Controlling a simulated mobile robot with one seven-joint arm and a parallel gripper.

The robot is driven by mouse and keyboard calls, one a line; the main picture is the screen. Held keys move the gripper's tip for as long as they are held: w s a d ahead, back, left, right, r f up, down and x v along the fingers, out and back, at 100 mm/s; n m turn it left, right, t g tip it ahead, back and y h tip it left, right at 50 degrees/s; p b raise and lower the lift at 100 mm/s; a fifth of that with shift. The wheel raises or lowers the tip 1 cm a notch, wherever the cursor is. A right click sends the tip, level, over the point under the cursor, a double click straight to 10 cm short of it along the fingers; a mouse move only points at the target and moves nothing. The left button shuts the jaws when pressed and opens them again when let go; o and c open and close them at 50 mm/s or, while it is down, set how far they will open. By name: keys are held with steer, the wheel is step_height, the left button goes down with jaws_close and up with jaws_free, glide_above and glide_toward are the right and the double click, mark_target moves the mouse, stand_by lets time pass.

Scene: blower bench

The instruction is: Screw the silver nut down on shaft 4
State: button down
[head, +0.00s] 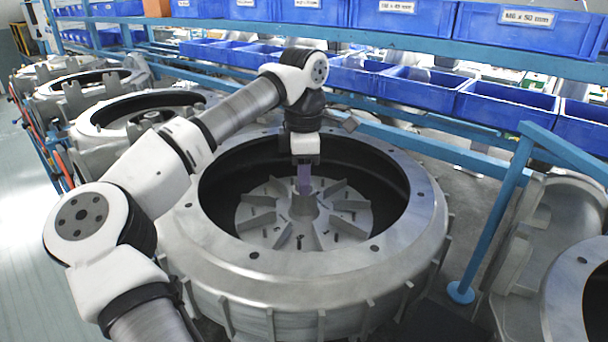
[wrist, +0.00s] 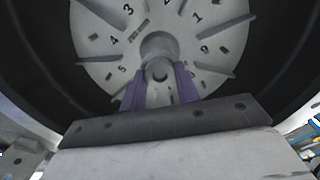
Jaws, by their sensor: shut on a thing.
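My gripper (head: 304,186) points down into the open housing, above the middle of the numbered wheel (head: 262,232). In the wrist view its two purple fingers (wrist: 159,74) are closed on a small grey round piece (wrist: 158,68), which looks like the silver nut. The nut is hard to make out in the head view. Behind it in the wrist view lies the wheel's round hub (wrist: 156,43). The printed number 4 (wrist: 115,40) shows left of the hub, among short dark studs and slots. Which stud is shaft 4 is not clear.
The thick metal ring of the housing (head: 395,262) surrounds the wheel, and raised vanes (head: 345,204) stand on it. Blue bins (head: 505,100) and a blue frame post (head: 495,215) stand behind and to the right. Other housings (head: 140,105) stand at the left.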

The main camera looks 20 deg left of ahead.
steer(key=m, duration=0.9)
steer(key=c, duration=1.3)
jaws_free()
steer(key=shift+c, duration=0.2)
